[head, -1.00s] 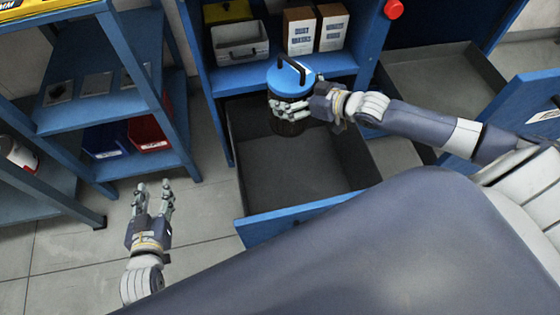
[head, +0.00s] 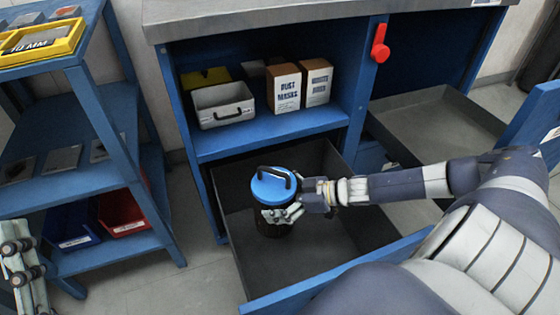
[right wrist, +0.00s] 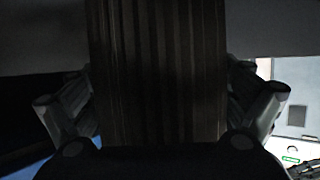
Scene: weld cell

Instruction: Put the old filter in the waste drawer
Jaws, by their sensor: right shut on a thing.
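The old filter (head: 272,187) has a blue cap with a black handle and a dark body. My right gripper (head: 284,213) is shut on its side, below the cap. The filter is upright within the opening of the pulled-out waste drawer (head: 330,276), which has a blue front and dark grey inside. I cannot tell whether its base touches the drawer floor. In the right wrist view the filter's brown pleated body (right wrist: 158,75) fills the middle, between the fingers. My left gripper (head: 20,262) is at the left edge, partly cut off, empty, its fingers apart.
Above the drawer, a blue shelf (head: 270,135) holds a grey case (head: 222,105) and two cartons (head: 300,85). A second open drawer (head: 440,120) is at the right. A blue rack (head: 115,130) with bins stands at the left. The drawer's front part is empty.

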